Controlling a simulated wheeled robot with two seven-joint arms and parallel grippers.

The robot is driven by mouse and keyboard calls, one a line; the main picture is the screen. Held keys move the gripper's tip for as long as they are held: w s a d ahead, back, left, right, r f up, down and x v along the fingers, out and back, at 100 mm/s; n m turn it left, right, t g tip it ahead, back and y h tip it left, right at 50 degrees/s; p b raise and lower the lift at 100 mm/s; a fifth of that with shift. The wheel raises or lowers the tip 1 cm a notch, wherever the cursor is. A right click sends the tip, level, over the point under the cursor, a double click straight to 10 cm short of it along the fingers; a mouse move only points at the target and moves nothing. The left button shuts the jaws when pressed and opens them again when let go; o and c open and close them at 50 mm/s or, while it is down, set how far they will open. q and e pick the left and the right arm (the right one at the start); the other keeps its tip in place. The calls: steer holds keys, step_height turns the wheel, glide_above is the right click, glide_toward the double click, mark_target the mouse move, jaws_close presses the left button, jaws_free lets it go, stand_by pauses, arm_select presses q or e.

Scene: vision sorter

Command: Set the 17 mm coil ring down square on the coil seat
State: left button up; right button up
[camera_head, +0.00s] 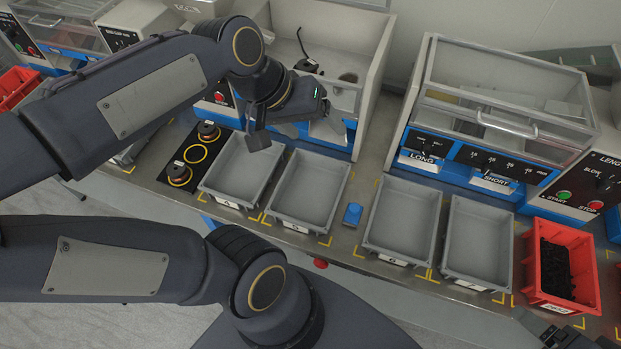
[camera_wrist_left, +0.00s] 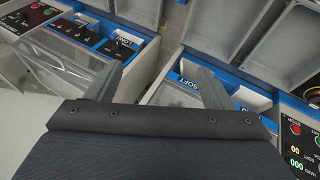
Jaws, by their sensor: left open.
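Two copper-coloured coil rings sit on a black board in the head view, one at its far end (camera_head: 208,131) and one at its near end (camera_head: 179,173). Between them is a bare yellow circle (camera_head: 195,153) on the board (camera_head: 187,146). I cannot tell which coil is the 17 mm one, or which spot is the coil seat. My left gripper (camera_head: 293,133) is open and empty, right of the board, above the rear of the grey trays. Its spread fingers also show in the left wrist view (camera_wrist_left: 160,82). A dark part at the lower right edge may be my right gripper (camera_head: 553,328).
Grey trays (camera_head: 406,215) line the bench front, with a blue button (camera_head: 352,214) between them. A red bin (camera_head: 530,262) of dark parts stands right. Machines with clear covers (camera_head: 500,92) stand behind. An open grey box (camera_head: 330,45) holds a black cabled item (camera_head: 306,65).

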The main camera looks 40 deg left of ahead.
arm_select(q)
steer(key=s+d+f+m, duration=0.3)
steer(key=s+d+f, duration=0.2)
steer(key=s, duration=0.1)
steer(key=shift+s+f+h, duration=0.15)
steer(key=shift+s+h, duration=0.15)
stand_by(0.8)
